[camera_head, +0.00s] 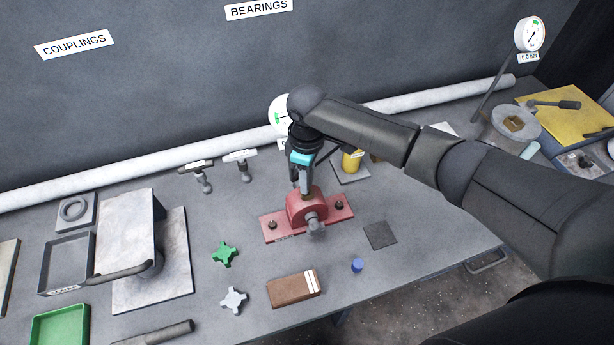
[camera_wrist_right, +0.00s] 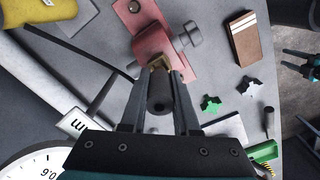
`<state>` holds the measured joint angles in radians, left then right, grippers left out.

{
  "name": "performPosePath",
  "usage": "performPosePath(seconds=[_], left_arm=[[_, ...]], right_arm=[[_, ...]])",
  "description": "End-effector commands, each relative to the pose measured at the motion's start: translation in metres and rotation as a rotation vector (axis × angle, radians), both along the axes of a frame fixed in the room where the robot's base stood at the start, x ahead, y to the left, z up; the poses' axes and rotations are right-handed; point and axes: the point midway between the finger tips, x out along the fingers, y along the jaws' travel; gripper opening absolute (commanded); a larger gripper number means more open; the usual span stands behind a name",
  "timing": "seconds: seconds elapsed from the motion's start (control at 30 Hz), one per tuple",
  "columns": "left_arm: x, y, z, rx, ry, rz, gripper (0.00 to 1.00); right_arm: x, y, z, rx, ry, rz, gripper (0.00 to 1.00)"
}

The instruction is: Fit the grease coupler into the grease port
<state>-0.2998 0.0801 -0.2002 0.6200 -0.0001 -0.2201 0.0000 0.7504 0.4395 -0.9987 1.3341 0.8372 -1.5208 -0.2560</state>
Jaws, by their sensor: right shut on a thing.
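The red bearing block (camera_head: 307,208) is on the bench, with a grey shaft end facing front; it also shows in the wrist view (camera_wrist_right: 150,32). My right gripper (camera_head: 305,190) points down at the top of the block. In the wrist view its fingers (camera_wrist_right: 160,85) are shut on the dark cylindrical grease coupler (camera_wrist_right: 160,100). A brass piece (camera_wrist_right: 159,63), which looks like the grease port, sits at the coupler's far end against the block. I cannot tell whether the coupler is seated. My left gripper (camera_wrist_right: 285,65) shows at the right edge of the wrist view, fingers apart and empty.
A green knob (camera_head: 224,253), a pale knob (camera_head: 233,299), a brown block (camera_head: 293,289) and a blue cap (camera_head: 357,265) lie in front. A metal stand (camera_head: 125,240) is at left. A gauge (camera_head: 280,113) stands behind my right gripper.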

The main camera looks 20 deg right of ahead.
Motion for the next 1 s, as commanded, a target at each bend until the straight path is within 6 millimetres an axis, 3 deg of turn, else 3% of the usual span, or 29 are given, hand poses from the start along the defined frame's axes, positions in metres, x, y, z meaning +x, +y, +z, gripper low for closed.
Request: performPosePath(seconds=[1.0], left_arm=[[-0.0001,0.0001,0.0044,0.0,0.0,0.0,0.5]], right_arm=[[0.0003,0.0003,-0.0039,0.001,-0.001,0.0,0.0]])
